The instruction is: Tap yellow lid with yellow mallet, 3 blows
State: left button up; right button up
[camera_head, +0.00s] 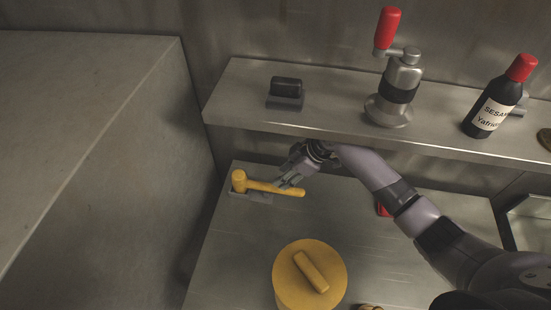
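The yellow mallet (240,182) lies at the back left of the steel counter, its head to the left and its handle pointing right. Its head end is at a small grey rest (262,197). My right gripper (287,183) is at the handle, reaching in from the upper right. Its fingers are small here, and I cannot tell whether they are closed on the handle. The round yellow lid (290,284) with a raised bar handle (311,271) sits at the front of the counter, apart from the mallet. My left gripper is not in view.
A shelf (335,110) above the back of the counter holds a dark block (285,93), a red-handled metal device (398,85) and a sesame bottle (493,103). A red item (382,210) is partly hidden by my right arm. A tall steel unit (120,190) stands left.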

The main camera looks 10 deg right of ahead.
aim_at(271, 185)
jog(key=shift+f, duration=0.2)
jog(key=shift+s+a+f+b, duration=0.1)
jog(key=shift+s+a+b, duration=0.1)
jog(key=shift+b, duration=0.15)
jog(key=b+x, duration=0.2)
jog(key=shift+s+a+f+b, duration=0.1)
jog(key=shift+s+f+b, duration=0.15)
jog(key=shift+b, duration=0.1)
jog(key=b+x, duration=0.3)
jog(key=x, duration=0.1)
jog(key=shift+w+f+b, duration=0.1)
jog(key=shift+w+b, duration=0.1)
jog(key=shift+b, duration=0.15)
jog(key=shift+r, duration=0.25)
jog(key=shift+c, duration=1)
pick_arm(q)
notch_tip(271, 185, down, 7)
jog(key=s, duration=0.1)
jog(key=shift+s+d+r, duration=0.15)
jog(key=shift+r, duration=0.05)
pick_arm(e)
grip_shut()
pick_arm(q)
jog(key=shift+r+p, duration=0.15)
jog(key=shift+p, duration=0.25)
pick_arm(e)
jog(key=shift+r, duration=0.2)
